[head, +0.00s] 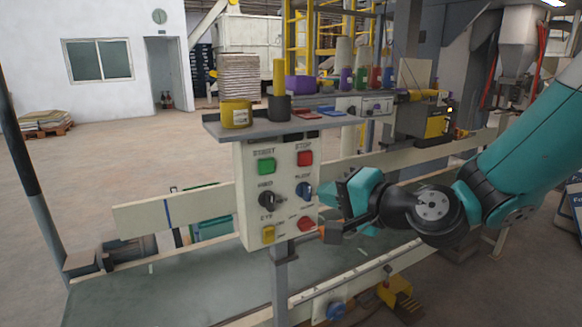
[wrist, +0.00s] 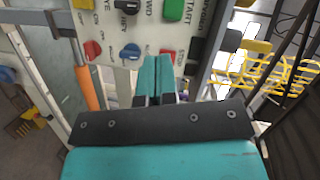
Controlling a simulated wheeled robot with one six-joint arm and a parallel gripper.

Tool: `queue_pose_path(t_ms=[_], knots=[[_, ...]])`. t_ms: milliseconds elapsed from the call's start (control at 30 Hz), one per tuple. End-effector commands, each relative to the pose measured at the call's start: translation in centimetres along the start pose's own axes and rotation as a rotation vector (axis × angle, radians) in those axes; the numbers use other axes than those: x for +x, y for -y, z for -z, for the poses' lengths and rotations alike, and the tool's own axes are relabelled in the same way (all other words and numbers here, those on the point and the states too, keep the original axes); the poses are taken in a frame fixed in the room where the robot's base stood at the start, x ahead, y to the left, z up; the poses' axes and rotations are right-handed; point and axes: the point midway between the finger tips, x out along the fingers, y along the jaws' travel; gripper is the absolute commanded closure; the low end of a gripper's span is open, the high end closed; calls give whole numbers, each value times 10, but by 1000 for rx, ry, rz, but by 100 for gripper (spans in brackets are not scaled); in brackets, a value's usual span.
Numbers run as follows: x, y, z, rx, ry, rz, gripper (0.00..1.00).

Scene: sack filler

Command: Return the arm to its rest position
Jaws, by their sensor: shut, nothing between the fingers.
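My teal and black arm reaches in from the right in the head view. The panel has a green START button (head: 266,165), a red STOP button (head: 305,157), a black knob (head: 267,200), a blue knob (head: 304,190), a yellow switch (head: 268,234) and a red switch (head: 306,223). I cannot tell whether the fingers touch the panel.
A conveyor (head: 180,285) runs below and behind the panel. A grey post (head: 280,285) supports the panel. Open floor (head: 90,180) lies at the left.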

Motion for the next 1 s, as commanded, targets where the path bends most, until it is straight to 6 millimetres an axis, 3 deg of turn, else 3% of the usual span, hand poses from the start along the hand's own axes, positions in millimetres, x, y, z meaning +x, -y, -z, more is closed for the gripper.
queue_pose_path(t_ms=[100,200,333,500,600,733,1000], knots=[[-25,9,-54,-259,256,-118,100],[-58,3,-90,-468,467,-232,100],[-111,-10,-119,-699,720,-376,100],[-173,-24,-132,-877,962,-521,100],[-195,-28,-134,-922,1043,-569,100],[-206,-30,-135,-939,1085,-594,100],[-206,-30,-135,-938,1087,-595,100]])
